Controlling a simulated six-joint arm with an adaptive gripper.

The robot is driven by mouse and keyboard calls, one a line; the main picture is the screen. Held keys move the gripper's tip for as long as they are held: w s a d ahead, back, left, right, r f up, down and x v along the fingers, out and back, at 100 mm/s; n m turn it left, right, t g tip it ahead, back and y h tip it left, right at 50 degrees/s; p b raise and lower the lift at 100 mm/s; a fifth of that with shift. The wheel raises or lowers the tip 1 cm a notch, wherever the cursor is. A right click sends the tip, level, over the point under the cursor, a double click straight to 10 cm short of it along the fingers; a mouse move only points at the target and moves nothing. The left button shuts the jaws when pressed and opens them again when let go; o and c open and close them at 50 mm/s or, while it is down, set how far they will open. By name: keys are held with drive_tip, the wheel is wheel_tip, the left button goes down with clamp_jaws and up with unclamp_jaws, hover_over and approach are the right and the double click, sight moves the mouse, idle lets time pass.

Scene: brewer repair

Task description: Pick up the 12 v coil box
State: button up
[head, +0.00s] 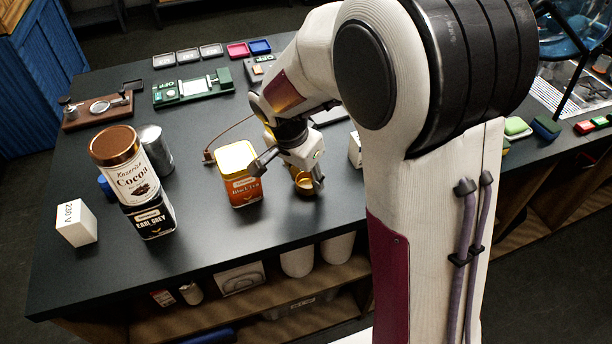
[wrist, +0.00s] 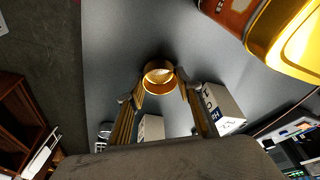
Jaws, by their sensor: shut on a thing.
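My gripper (head: 292,178) is low over the black table, just right of the orange and gold tea tin. Its fingers are closed on a small round brass cup or ring (head: 305,188), also between the fingertips in the wrist view (wrist: 158,74). A white box (head: 77,223) marked 230 V stands at the table's left end. Another white box (head: 355,150) is partly hidden behind my arm.
The orange tea tin (head: 239,188) stands close to my gripper's left. A cocoa tin (head: 124,165) sits on an Earl Grey tin (head: 149,216), beside a metal can (head: 155,150). The table's front edge is near.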

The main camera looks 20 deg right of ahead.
sight(300, 187)
drive_tip(key=shift+f, duration=0.2)
drive_tip(key=o, duration=1.2)
drive_tip(key=shift+c, duration=0.2)
drive_tip(key=shift+r, duration=0.1)
drive_tip(key=shift+v, duration=3.8)
